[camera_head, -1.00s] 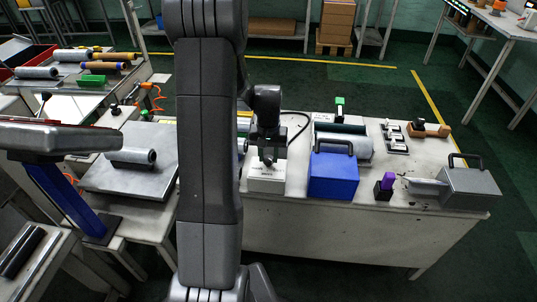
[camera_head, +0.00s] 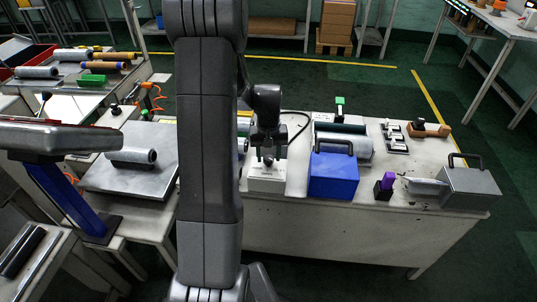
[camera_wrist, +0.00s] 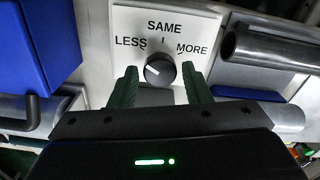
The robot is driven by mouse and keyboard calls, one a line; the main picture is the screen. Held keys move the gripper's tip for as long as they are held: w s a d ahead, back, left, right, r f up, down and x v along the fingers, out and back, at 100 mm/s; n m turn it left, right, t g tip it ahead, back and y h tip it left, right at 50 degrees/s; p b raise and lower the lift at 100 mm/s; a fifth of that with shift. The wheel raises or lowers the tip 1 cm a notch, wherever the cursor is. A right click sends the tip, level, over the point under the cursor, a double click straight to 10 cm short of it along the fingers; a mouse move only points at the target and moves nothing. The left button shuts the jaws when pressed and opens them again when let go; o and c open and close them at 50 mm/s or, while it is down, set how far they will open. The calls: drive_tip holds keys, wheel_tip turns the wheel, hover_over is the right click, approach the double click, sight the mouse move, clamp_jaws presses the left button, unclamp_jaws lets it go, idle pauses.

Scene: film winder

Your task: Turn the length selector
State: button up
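The length selector is a round dark knob (camera_wrist: 160,70) on a white panel (camera_wrist: 122,22) marked LESS, SAME and MORE. Its pale pointer mark leans toward the LESS side. In the head view the selector's white box (camera_head: 266,182) stands on the bench, with the knob (camera_head: 268,160) on top. My gripper (camera_wrist: 160,84) is open, with one dark green finger on each side of the knob. Gaps show between the fingers and the knob in the wrist view. In the head view my gripper (camera_head: 268,148) is right above the box.
A blue box with a handle (camera_head: 333,175) stands close to the right of the selector. A purple-topped part (camera_head: 386,182) and a grey box with a handle (camera_head: 470,186) are farther right. A metal plate with a roll (camera_head: 132,160) lies to the left.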

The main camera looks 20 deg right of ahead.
sight(268, 158)
drive_tip(key=shift+o, duration=0.6)
wheel_tip(268, 158, up, 14)
drive_tip(key=p, duration=0.1)
drive_tip(key=shift+f, duration=0.15)
wheel_tip(268, 158, down, 14)
drive_tip(key=shift+r+b, duration=0.1)
drive_tip(key=shift+b, duration=0.4)
drive_tip(key=shift+r, duration=0.1)
idle(0.3)
